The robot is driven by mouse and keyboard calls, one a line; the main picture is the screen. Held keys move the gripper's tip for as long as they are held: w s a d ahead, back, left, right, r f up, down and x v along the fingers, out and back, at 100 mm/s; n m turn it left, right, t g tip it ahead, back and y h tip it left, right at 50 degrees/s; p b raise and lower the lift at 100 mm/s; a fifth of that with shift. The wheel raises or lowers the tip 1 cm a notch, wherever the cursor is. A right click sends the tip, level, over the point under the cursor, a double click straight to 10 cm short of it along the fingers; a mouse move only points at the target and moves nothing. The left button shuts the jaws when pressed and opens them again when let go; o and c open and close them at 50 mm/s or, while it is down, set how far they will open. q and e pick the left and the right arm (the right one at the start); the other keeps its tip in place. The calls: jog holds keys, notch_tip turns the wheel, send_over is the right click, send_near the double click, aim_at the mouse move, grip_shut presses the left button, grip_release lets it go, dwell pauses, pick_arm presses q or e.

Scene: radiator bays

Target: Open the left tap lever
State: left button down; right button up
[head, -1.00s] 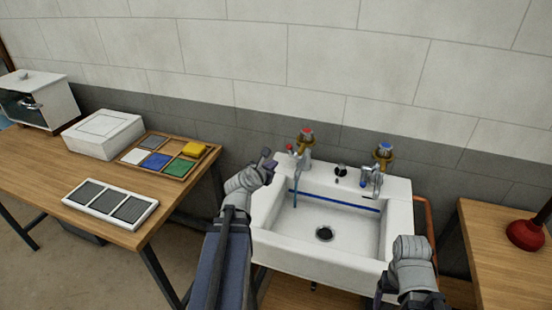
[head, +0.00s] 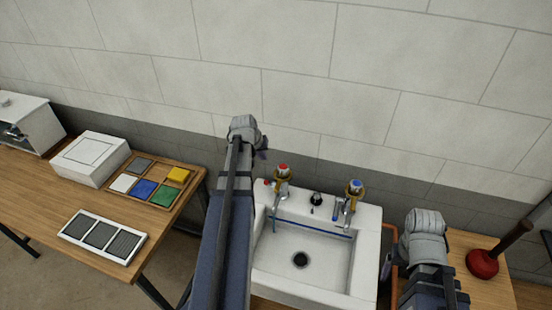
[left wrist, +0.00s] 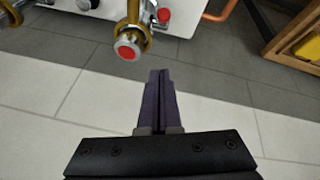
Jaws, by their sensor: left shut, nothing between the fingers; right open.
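The left tap (head: 283,180) has a red cap and a brass collar and stands on the back ledge of the white sink (head: 364,270). In the left wrist view the red-capped tap (left wrist: 127,50) is large, left of the fingers. A small red-tipped part (left wrist: 163,16) sits beside it; I cannot tell if it is the lever. My left gripper (head: 262,153) is above and left of the tap, near the wall. Its dark fingers are shut and empty, apart from the tap (left wrist: 158,75). My right gripper (head: 425,225) is open, right of the sink; its fingertips are mostly hidden.
The blue-capped right tap (head: 354,190) stands on the same ledge, with a black knob (head: 316,198) between the taps. A table with a tile tray (head: 191,190) and white box (head: 91,158) is left. A red plunger (head: 483,264) is on the right table.

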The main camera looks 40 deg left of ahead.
aim_at(270, 184)
pick_arm(q)
jog(key=shift+w+a+r+m, duration=0.15)
jog(key=shift+r+m, duration=0.15)
jog(key=shift+m, duration=0.5)
pick_arm(e)
jog(key=shift+w+r, duration=0.25)
jog(key=shift+r, duration=0.2)
pick_arm(q)
jog(key=shift+f, duration=0.1)
pick_arm(e)
jog(key=shift+f, duration=0.1)
pick_arm(q)
jog(key=b+x, duration=0.6)
jog(key=x, duration=0.1)
jog(key=b+x, duration=0.3)
jog(key=b, duration=0.1)
jog(key=shift+f, duration=0.45)
jog(key=s, duration=0.1)
jog(key=s+d+f+b, duration=0.1)
jog(key=shift+s+d+f, duration=0.1)
jog(key=shift+s+d, duration=0.15)
jog(key=shift+s, duration=0.1)
jog(key=shift+s+d, duration=0.15)
jog(key=shift+s, duration=0.1)
pick_arm(e)
notch_tip(270, 184, down, 11)
jog(key=shift+f, duration=0.1)
